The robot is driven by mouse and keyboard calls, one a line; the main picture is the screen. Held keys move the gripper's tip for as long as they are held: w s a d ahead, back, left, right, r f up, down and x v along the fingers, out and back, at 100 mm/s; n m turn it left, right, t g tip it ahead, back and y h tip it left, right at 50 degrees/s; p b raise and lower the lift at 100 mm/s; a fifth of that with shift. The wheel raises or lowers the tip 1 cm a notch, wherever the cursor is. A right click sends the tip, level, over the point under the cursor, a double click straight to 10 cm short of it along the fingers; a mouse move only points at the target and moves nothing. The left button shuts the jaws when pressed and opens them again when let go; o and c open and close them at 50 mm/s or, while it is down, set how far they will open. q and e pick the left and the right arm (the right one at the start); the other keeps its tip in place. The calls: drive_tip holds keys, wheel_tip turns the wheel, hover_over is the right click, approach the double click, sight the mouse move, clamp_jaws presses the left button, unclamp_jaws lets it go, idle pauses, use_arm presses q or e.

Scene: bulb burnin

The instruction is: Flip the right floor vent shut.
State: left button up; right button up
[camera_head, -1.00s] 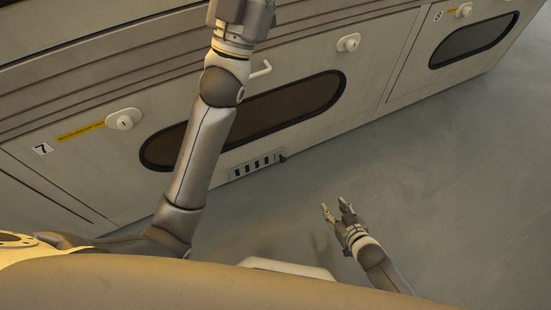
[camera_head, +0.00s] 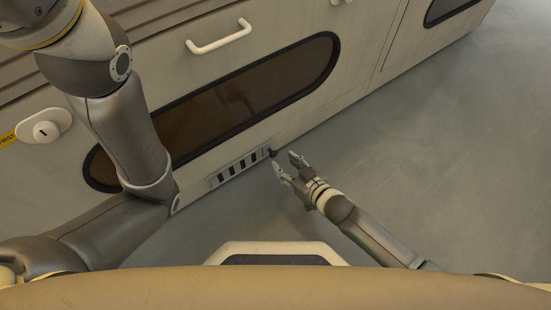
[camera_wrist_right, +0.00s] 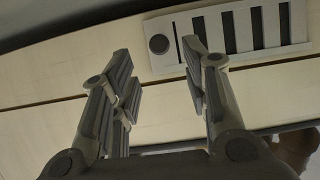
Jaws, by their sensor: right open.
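The floor vent (camera_head: 234,169) is a pale plate with several dark slots, low on the cabinet front just above the floor. A small dark round knob (camera_head: 272,152) sits at its right end in the head view. In the right wrist view the vent plate (camera_wrist_right: 242,32) is at the top right, and the knob (camera_wrist_right: 158,44) shows as a grey disc beside the slots. My right gripper (camera_head: 285,162) is open and empty, its fingertips close to the knob. In the wrist view the knob appears between the fingertips; contact cannot be told. My left arm is in view, but its gripper is not.
The grey floor (camera_head: 440,150) is clear to the right.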

sight(274, 155)
drive_tip(key=b+x, duration=0.3)
drive_tip(key=x, duration=0.2)
drive_tip(key=shift+w+f, duration=0.1)
drive_tip(key=shift+f, duration=0.15)
drive_tip(key=shift+w+a+b, duration=0.3)
drive_tip(key=shift+w+a, duration=0.05)
drive_tip(key=shift+w, duration=0.05)
drive_tip(key=shift+c, duration=0.2)
clamp_jaws()
